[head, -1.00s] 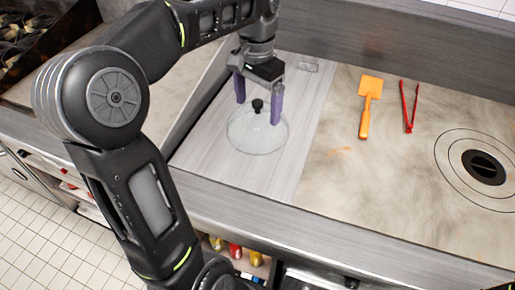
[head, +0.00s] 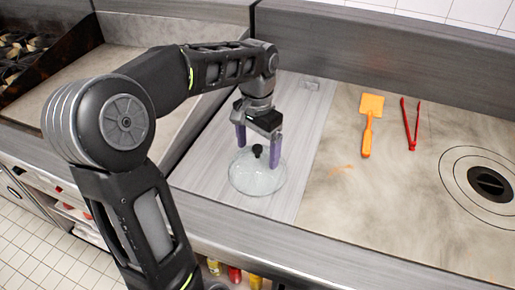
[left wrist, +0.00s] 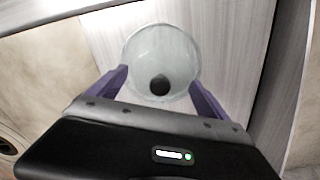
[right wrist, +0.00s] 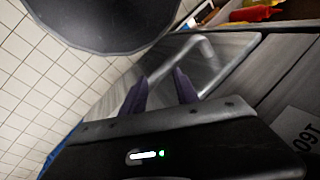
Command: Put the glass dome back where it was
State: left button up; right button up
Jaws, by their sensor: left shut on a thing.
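The glass dome (head: 250,182) is clear with a black knob on top. It is upright over the grey board at the left of the counter. My left gripper (head: 257,160) is shut on it, with one purple finger on either side below a dark palm. In the left wrist view the dome (left wrist: 150,50) shows between the two fingertips (left wrist: 160,77), knob toward the gripper. I cannot tell whether its rim touches the board. My right gripper (right wrist: 160,76) shows only in its own wrist view, fingers apart and nothing between them.
An orange spatula (head: 367,130) and red tongs (head: 410,125) lie on the counter to the right, near a round burner (head: 490,183). A metal handle (right wrist: 208,55) is near my right gripper.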

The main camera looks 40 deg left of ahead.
pick_arm(q)
jog(key=shift+f, duration=0.2)
jog(key=shift+f, duration=0.2)
jog(key=o, duration=1.8)
jog(key=shift+o, duration=0.2)
jog(key=shift+r, duration=0.1)
